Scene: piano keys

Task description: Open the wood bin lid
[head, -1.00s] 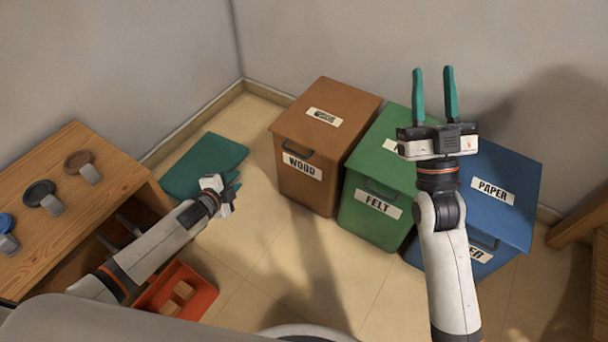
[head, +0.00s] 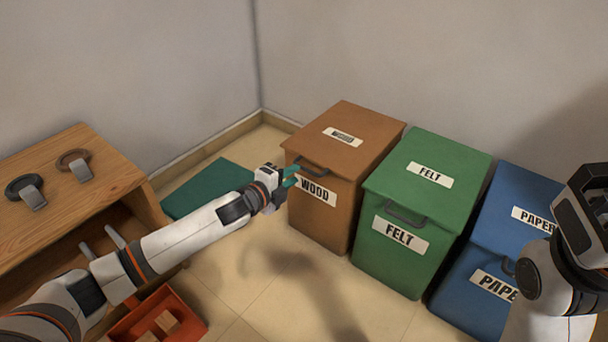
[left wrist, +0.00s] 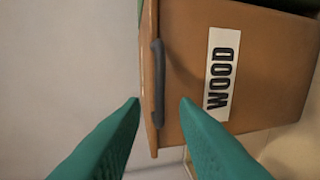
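The brown wood bin (head: 340,212) stands against the back wall with its lid (head: 368,127) shut. A dark handle (head: 318,168) sits at the lid's front edge above the WOOD label. My left gripper (head: 292,176) is at the bin's front left, close to the handle. In the left wrist view its two green fingers (left wrist: 160,102) are open, and the handle (left wrist: 158,85) lies ahead between their lines, not gripped. The label (left wrist: 221,75) is right of it. My right arm shows at the right edge of the head view; its fingers are out of view.
A green felt bin (head: 420,235) and a blue paper bin (head: 515,205) stand to the right. A wooden table (head: 100,180) is at the left, with an orange tray (head: 190,325) below. A green mat (head: 205,185) lies on the floor behind my left arm.

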